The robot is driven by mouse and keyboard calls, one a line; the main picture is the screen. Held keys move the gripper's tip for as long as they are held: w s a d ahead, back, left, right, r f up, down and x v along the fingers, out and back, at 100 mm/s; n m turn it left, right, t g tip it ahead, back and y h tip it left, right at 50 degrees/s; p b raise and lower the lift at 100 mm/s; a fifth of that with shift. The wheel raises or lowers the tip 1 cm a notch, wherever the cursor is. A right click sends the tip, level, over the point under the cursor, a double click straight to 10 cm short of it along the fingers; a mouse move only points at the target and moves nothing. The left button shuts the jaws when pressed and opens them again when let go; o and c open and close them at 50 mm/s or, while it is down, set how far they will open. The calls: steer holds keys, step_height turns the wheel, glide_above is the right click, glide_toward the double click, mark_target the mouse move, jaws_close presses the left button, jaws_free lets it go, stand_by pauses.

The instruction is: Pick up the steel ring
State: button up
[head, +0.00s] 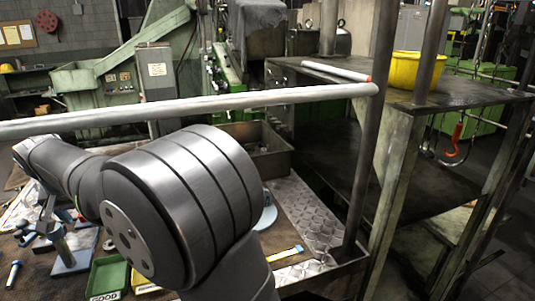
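I cannot make out the steel ring in the head view. My large grey arm covers the middle of the bench and may hide it.
At left, a metal stand on a blue base (72,262) is beside a green tray marked GOOD (108,280). A metal bin (268,160) stands behind my arm. A horizontal rail (230,101) and upright posts (371,130) cross the view. A yellow tub (405,72) sits at right.

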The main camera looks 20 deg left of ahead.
steer(key=c, duration=0.4)
steer(key=w+a+m, duration=0.1)
steer(key=w+a, duration=0.1)
steer(key=w, duration=0.3)
steer(key=a+f, duration=0.1)
steer(key=f, duration=0.2)
steer(key=f+g+h, duration=0.1)
steer(key=f, duration=0.3)
steer(key=a+f+h, duration=0.1)
steer(key=f, duration=0.2)
steer(key=shift+a+f+g, duration=0.35)
steer(key=shift+f+g, duration=0.05)
steer(key=shift+a+f, duration=0.15)
steer(key=shift+f, duration=1.15)
steer(key=shift+a+f, duration=0.15)
steer(key=shift+f, duration=1.15)
